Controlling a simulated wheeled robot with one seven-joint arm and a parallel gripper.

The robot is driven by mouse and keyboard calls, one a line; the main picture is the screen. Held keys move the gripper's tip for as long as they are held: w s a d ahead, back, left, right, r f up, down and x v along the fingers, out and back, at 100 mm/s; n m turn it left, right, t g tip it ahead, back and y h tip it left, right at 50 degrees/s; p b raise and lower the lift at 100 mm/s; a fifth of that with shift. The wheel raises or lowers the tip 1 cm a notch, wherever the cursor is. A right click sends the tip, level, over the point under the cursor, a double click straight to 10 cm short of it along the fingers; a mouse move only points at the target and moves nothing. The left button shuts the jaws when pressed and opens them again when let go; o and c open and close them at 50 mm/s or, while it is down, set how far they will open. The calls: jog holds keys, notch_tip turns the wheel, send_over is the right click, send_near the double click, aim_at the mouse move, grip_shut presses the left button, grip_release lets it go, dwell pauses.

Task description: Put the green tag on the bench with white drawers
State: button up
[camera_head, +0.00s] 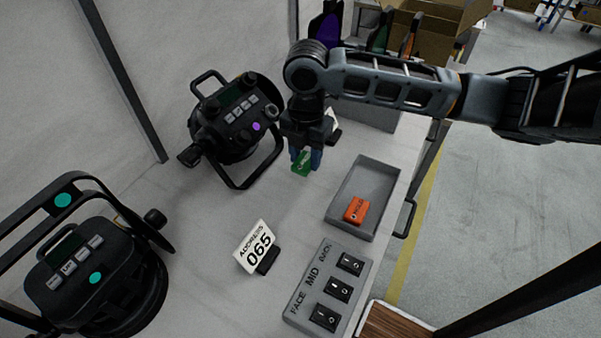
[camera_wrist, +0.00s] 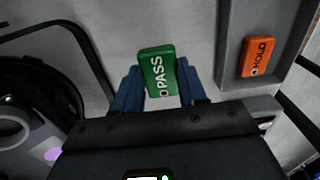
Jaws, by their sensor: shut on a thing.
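The green tag (camera_head: 301,162) is between the blue fingers of my gripper (camera_head: 305,160), over the light bench top (camera_head: 200,225). In the wrist view the green tag (camera_wrist: 158,74) reads "PASS", and my gripper (camera_wrist: 160,88) is shut on it from both sides. I cannot tell whether the tag touches the bench top. White drawers do not show in either view.
An orange "HOLD" tag (camera_head: 356,210) lies in a grey tray (camera_head: 338,216) at right. Two black par cans (camera_head: 225,115) (camera_head: 85,280) stand left. An "065" card (camera_head: 256,246) and a switch panel (camera_head: 312,293) are in front. Bare bench lies between card and tray.

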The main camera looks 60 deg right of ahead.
aim_at(301, 187)
jog(key=shift+s+a+f, duration=0.1)
jog(key=shift+a+f, duration=0.25)
jog(key=shift+a, duration=0.2)
jog(key=shift+a+f, duration=0.3)
jog(key=shift+a, duration=0.2)
jog(key=shift+f+p, duration=0.4)
jog(key=shift+f, duration=1.6)
jog(key=shift+f, duration=0.1)
jog(key=o, duration=1)
notch_tip(301, 187, up, 12)
jog(key=shift+r+b, duration=0.15)
jog(key=shift+b, duration=0.15)
